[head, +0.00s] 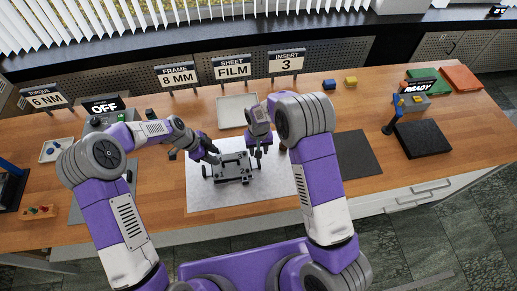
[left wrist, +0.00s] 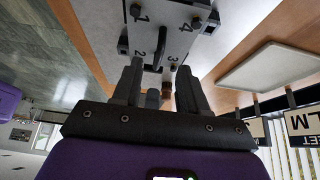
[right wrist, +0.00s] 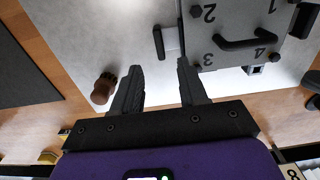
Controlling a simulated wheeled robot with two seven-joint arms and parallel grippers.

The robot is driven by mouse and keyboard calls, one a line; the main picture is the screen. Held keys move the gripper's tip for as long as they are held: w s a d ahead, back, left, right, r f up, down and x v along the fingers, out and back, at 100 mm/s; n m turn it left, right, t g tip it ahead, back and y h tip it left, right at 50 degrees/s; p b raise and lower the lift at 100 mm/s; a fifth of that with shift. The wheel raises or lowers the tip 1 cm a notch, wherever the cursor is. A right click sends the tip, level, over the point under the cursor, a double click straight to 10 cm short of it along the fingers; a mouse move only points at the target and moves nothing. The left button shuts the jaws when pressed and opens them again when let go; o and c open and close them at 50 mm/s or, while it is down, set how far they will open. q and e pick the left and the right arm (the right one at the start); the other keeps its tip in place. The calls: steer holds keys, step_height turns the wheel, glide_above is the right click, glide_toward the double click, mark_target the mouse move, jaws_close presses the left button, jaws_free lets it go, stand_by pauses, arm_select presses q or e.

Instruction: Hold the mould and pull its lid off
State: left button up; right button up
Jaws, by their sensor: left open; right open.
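The mould (head: 236,170) is a grey block on a white mat (head: 212,202), with a dark handle and numbered corners on its lid. It shows at the top of the left wrist view (left wrist: 178,22) and at the upper right of the right wrist view (right wrist: 228,18). My left gripper (head: 212,156) is open at the mould's left side, its fingers (left wrist: 157,68) pointing towards it. My right gripper (head: 258,155) is open at the mould's right side. In the right wrist view its fingers (right wrist: 157,70) are either side of a pale side tab (right wrist: 172,42); contact is unclear.
A brown knob (right wrist: 104,88) stands beside my right fingers. A pale tray (head: 236,111) lies behind the mould, and a dark mat (head: 357,155) lies to the right. A black-plated device (head: 422,138) stands farther right. Signs line the table's back edge.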

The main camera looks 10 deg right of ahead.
mark_target(259, 160)
step_height(259, 160, down, 7)
steer(key=shift+f, duration=0.1)
stand_by(0.3)
jaws_close()
stand_by(1.3)
